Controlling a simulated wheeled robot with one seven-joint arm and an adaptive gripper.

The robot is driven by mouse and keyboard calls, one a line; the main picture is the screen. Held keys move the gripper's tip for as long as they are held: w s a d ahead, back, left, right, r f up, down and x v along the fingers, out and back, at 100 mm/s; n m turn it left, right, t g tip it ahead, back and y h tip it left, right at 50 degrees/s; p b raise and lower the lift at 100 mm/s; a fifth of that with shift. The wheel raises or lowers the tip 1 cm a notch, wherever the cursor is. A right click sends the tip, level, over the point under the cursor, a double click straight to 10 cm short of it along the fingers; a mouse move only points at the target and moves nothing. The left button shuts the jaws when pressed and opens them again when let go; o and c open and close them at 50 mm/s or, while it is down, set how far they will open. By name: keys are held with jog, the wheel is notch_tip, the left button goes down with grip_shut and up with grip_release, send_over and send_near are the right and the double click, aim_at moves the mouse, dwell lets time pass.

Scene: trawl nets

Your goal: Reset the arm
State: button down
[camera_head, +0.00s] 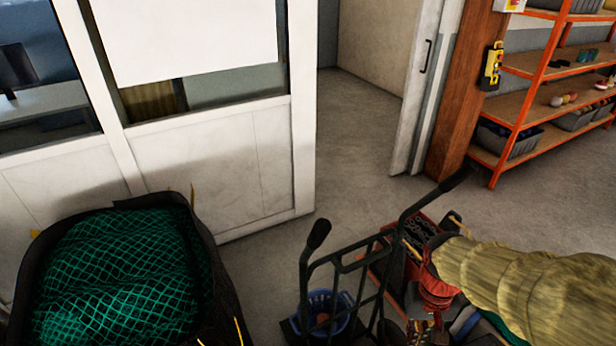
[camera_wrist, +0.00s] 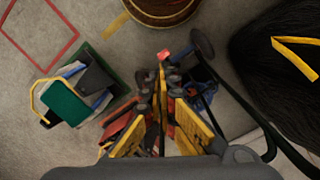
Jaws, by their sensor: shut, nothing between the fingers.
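My arm (camera_head: 530,285), in a ribbed tan sleeve, reaches in from the right edge in the head view. Its end is low over a cluster of gear, and the fingers cannot be made out clearly there. In the wrist view my gripper (camera_wrist: 162,78) points down at the floor area, its yellow and dark fingers together with nothing held. A small red thing shows just beyond the fingertips; whether it is near them or far below cannot be told.
A black hand truck (camera_head: 350,265) stands beside my arm, with a blue basket (camera_head: 322,316) at its foot. A black bin (camera_head: 215,250) of green netting (camera_head: 120,275) is at left. Orange shelving (camera_head: 540,75) stands at back right. The floor (camera_head: 365,150) toward the doorway is clear.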

jog(key=s+a+r+n+t, duration=0.1)
jog(key=a+r+t, duration=0.2)
jog(key=r, duration=0.5)
jog(key=a+r+n+t, duration=0.1)
jog(key=a+r+t, duration=0.2)
jog(key=r, duration=0.5)
jog(key=shift+s+a+r+n, duration=0.2)
jog(key=shift+s+a+n, duration=0.15)
jog(key=shift+a, duration=0.45)
jog(key=shift+s, duration=0.1)
